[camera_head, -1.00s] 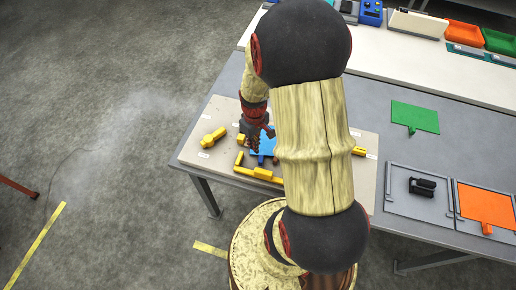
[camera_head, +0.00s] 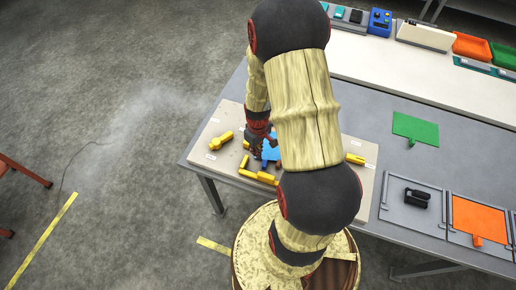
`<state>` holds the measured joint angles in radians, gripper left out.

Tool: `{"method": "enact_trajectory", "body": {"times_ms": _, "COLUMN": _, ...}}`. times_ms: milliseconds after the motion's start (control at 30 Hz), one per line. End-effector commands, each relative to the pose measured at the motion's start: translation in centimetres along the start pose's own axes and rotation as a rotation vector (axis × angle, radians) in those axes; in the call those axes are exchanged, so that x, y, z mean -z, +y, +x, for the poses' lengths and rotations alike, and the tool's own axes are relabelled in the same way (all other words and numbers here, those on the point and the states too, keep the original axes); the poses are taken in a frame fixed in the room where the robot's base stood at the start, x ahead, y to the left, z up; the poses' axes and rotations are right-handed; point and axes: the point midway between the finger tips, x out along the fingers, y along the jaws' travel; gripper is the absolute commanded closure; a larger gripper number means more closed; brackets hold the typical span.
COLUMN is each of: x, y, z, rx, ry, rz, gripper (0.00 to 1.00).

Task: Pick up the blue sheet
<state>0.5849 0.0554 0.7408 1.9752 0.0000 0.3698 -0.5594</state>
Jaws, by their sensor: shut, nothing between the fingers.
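The blue sheet (camera_head: 270,150) lies on the light board (camera_head: 202,156) at the left end of the table. Most of it is hidden behind my arm and gripper; a blue patch shows beside the fingers. My gripper (camera_head: 258,146) is low at the sheet's left edge, dark and small in this view. It is shut with nothing held. I cannot tell whether its fingers touch the sheet.
Yellow pieces (camera_head: 221,140) lie on the board around the sheet. An orange sheet (camera_head: 479,219) and a black object (camera_head: 417,197) are at the right, with a green sheet (camera_head: 415,129) behind them. Coloured bins (camera_head: 472,47) stand at the back right.

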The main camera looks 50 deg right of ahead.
Motion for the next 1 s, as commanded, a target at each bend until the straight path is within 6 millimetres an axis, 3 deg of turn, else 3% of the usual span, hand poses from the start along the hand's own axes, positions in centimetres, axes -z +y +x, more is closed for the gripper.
{"method": "enact_trajectory", "body": {"times_ms": 200, "x": -0.1, "y": -0.1, "z": 3.6, "rx": 0.002, "ry": -0.003, "rz": 0.000, "gripper": 1.00}}
{"method": "enact_trajectory", "body": {"times_ms": 400, "x": 0.0, "y": 0.0, "z": 5.2, "rx": 0.000, "ry": 0.000, "rz": 0.000, "gripper": 1.00}}
{"method": "enact_trajectory", "body": {"times_ms": 800, "x": -0.1, "y": 0.0, "z": 5.4, "rx": 0.000, "ry": 0.000, "rz": 0.001, "gripper": 1.00}}
{"method": "enact_trajectory", "body": {"times_ms": 1000, "x": -2.3, "y": 0.0, "z": 5.4, "rx": 0.001, "ry": -0.001, "rz": 0.003, "gripper": 1.00}}
